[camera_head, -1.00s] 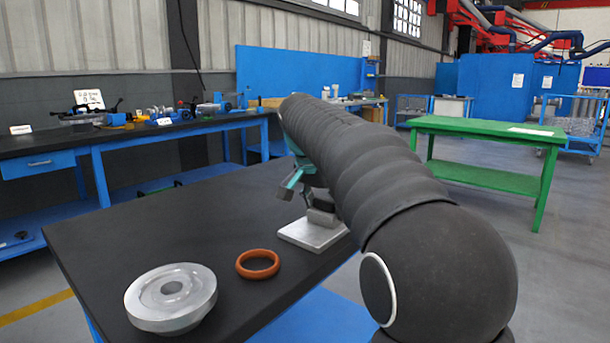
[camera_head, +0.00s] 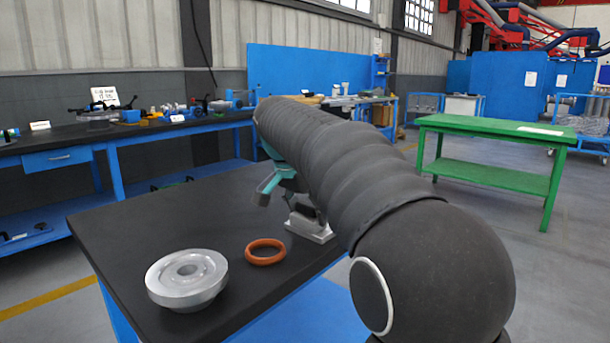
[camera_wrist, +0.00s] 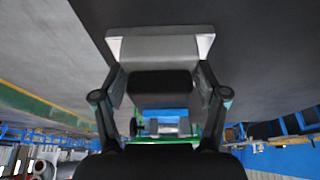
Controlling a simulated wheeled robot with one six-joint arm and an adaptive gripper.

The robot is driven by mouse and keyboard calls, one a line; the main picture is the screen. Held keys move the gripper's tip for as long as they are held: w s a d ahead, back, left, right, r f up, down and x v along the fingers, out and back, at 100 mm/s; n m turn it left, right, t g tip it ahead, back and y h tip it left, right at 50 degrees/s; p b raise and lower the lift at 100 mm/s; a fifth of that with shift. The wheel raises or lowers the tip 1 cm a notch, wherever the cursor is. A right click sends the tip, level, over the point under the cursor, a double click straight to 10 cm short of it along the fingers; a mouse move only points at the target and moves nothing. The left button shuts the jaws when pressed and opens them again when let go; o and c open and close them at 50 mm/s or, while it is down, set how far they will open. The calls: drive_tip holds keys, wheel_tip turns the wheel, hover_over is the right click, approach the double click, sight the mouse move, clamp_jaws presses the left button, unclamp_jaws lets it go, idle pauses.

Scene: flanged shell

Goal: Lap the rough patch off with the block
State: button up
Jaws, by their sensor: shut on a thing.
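The silver flanged shell (camera_head: 187,278), a round disc with a stepped rim and centre hole, lies on the dark table at front left. No rough patch can be made out on it. My gripper (camera_head: 296,204) is beyond it to the right, partly hidden behind my arm. It is shut on the block (camera_head: 312,231), a pale flat plate with a dark grip on it. In the wrist view the block's plate (camera_wrist: 160,46) spans beyond the fingers, and its dark grip sits between them. I cannot tell whether the plate touches the table.
An orange ring (camera_head: 265,252) lies right of the shell. The dark table (camera_head: 150,222) is bare around them, with its right edge close by the block. A blue-legged workbench (camera_head: 150,130) with tools stands behind, and a green table (camera_head: 490,125) stands at right.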

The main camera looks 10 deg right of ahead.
drive_tip(key=r, duration=0.2)
drive_tip(key=shift+w+d+r+p, duration=0.15)
drive_tip(key=shift+d+r+p, duration=0.1)
drive_tip(key=shift+r+p, duration=0.1)
drive_tip(key=shift+w+p+v, duration=0.2)
drive_tip(key=shift+p+v, duration=0.55)
drive_tip(key=shift+v, duration=0.2)
drive_tip(key=shift+d+r, duration=0.1)
drive_tip(key=shift+r, duration=1.7)
drive_tip(key=shift+s, duration=0.1)
